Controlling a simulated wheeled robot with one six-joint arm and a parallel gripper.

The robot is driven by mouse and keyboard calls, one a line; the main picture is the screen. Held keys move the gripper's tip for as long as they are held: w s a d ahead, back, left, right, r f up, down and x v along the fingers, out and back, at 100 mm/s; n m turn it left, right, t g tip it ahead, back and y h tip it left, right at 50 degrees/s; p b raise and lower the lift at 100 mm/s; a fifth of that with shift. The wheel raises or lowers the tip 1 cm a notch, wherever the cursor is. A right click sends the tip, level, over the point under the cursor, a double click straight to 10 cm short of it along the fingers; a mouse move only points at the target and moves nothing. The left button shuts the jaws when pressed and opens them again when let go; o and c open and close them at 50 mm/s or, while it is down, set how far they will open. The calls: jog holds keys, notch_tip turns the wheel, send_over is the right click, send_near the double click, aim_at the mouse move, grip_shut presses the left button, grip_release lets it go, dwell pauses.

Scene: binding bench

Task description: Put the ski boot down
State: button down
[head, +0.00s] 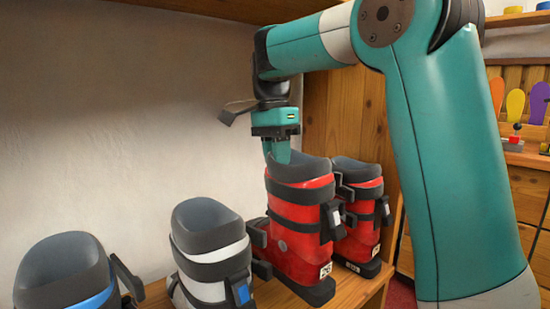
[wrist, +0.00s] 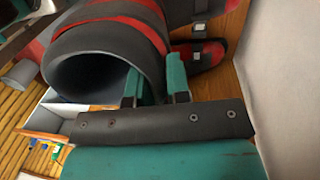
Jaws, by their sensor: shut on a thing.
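A red ski boot (head: 293,238) with black straps and a dark grey cuff stands upright among the boots on the wooden shelf. My gripper (head: 278,150) comes down from above and is shut on the wall of its cuff; one finger goes inside the opening. In the wrist view both fingers of my gripper (wrist: 155,86) pinch the rim of the dark cuff (wrist: 100,42). The sole is at shelf level, but I cannot tell whether it bears on the wood.
A second red boot (head: 366,220) stands close on the right. A white boot (head: 203,262) and a blue-strapped grey boot (head: 62,275) stand to the left. The wooden shelf (head: 372,292) has a wall behind and a wooden side panel (head: 343,110) at right.

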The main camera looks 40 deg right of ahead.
aim_at(277, 178)
jog(key=shift+f+b, duration=1.8)
jog(key=shift+f, duration=0.7)
jog(key=shift+r, duration=0.15)
jog(key=c, duration=1.1)
grip_release()
jog(key=shift+f, duration=0.2)
jog(key=r+p, duration=0.4)
jog(key=r, duration=0.1)
jog(key=r+p, duration=0.2)
jog(key=p, duration=0.1)
jog(key=shift+w+r, duration=0.4)
